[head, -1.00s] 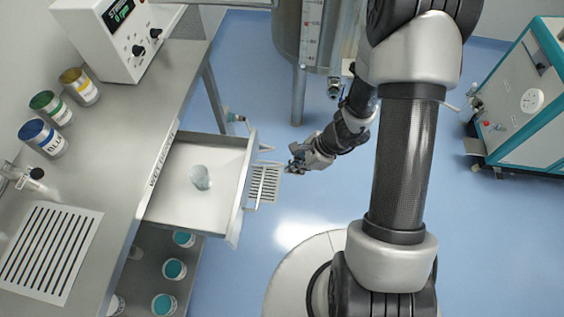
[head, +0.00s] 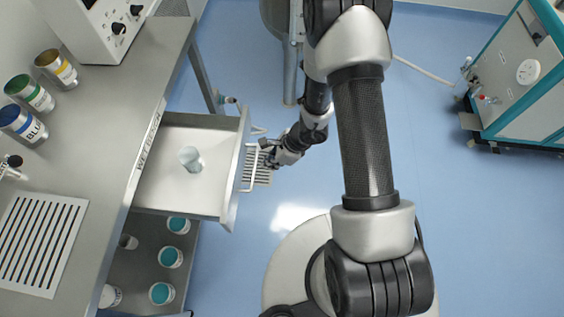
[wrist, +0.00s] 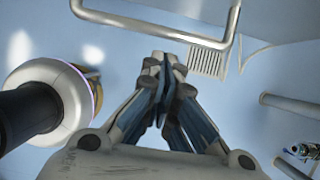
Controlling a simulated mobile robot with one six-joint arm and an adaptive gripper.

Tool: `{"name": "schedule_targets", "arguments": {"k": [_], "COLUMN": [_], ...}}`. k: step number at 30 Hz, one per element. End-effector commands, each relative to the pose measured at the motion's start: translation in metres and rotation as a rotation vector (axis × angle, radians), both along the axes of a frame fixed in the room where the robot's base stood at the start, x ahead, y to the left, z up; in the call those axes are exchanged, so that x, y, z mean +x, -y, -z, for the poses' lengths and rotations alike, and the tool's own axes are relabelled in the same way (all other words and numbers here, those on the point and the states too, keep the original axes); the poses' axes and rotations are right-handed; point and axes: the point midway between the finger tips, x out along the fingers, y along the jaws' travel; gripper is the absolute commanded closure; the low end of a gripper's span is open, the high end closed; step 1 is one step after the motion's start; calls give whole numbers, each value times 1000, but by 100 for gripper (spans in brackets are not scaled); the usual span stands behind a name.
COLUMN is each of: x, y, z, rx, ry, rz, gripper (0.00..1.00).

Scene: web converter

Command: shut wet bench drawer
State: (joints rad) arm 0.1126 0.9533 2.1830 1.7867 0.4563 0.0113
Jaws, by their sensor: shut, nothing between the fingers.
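The wet bench drawer (head: 160,192) is pulled out from the bench at left in the head view. A clear glass vessel (head: 191,159) is inside it. Its bar handle (head: 250,172) is on the front face and crosses the top of the wrist view (wrist: 150,28). My gripper (head: 264,150) is just outside the drawer front, close to the handle. In the wrist view the fingers (wrist: 164,68) are together and empty, pointing towards the handle bar. Whether the tips touch the bar or the drawer front, I cannot tell.
A grey bench (head: 100,140) carries paint tins (head: 55,68), a white instrument (head: 98,25) and a slotted plate (head: 38,240). Tubs with teal tops (head: 170,257) stand on a shelf below the drawer. A teal-and-white machine (head: 525,75) is at right. Blue floor is open between.

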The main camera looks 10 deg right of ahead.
Motion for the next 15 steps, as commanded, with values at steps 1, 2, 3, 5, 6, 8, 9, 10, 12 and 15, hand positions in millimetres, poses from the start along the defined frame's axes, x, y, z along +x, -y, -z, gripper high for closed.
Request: {"name": "schedule_targets", "arguments": {"k": [1,2,3,5,6,8,9,10,12,15], "x": [1,2,2,3,3,3,3,3,3,3], "y": [-4,-5,-6,-8,-8,-8,-8,-8,-8,-8], "z": [-1,-1,-2,-2,-2,-2,-2,-2,-2,-2], "rx": [0,0,0,0,0,0,0,0,0,0], "ry": [1,1,0,0,0,0,0,0,0,0], "rz": [-2,-2,-1,0,1,1,1,1,1,1], "gripper": [100,100,100,100,100,100,100,100,100,100]}}
